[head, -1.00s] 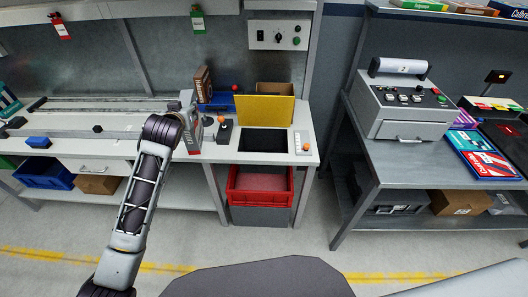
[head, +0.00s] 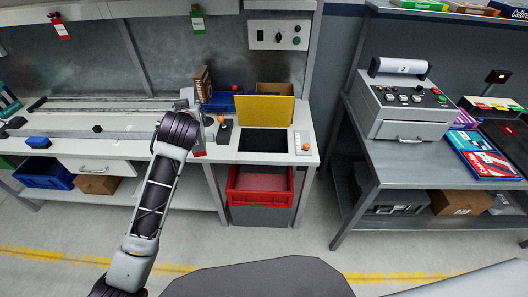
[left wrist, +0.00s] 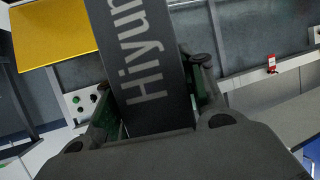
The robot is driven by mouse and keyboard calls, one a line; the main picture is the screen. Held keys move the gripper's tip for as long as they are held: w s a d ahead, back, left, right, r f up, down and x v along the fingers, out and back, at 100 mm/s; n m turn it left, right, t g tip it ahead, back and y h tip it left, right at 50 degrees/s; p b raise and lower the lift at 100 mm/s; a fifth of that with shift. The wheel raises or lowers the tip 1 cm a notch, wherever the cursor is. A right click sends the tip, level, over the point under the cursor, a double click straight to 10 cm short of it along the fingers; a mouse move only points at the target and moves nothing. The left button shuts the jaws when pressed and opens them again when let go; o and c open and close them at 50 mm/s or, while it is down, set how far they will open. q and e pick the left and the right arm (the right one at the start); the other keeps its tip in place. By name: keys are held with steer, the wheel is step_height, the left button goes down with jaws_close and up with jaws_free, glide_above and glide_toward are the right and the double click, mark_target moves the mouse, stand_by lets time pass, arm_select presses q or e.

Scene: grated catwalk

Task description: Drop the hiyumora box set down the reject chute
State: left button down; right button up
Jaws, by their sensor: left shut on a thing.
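The hiyumora box set (left wrist: 140,70) is dark with light "Hiyum..." lettering in the left wrist view. My left gripper (left wrist: 155,105) is shut on it, with a finger on each side. In the head view my left forearm hides most of the gripper and box, above the counter and left of the reject chute. The chute is a black opening (head: 264,141) in the counter with a raised yellow flap (head: 264,110) behind it. The flap also shows at upper left in the left wrist view (left wrist: 50,32). My right gripper is in neither view.
A red bin (head: 260,197) sits below the chute. A joystick (head: 224,132) stands left of the opening and a button strip (head: 302,143) right of it. A brown box (head: 203,84) and blue tray (head: 220,102) stand behind. A grey machine (head: 405,105) occupies the right bench.

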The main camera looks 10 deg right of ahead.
arm_select(q)
steer(key=s+d+f, duration=0.3)
steer(key=s+f, duration=0.2)
steer(key=f, duration=0.3)
steer(key=s+d+f+m+h, duration=0.1)
steer(key=s+d+f, duration=0.2)
steer(key=s+f, duration=0.3)
steer(key=shift+s+d+f, duration=0.15)
steer(key=shift+d+f, duration=0.25)
steer(key=shift+f, duration=1)
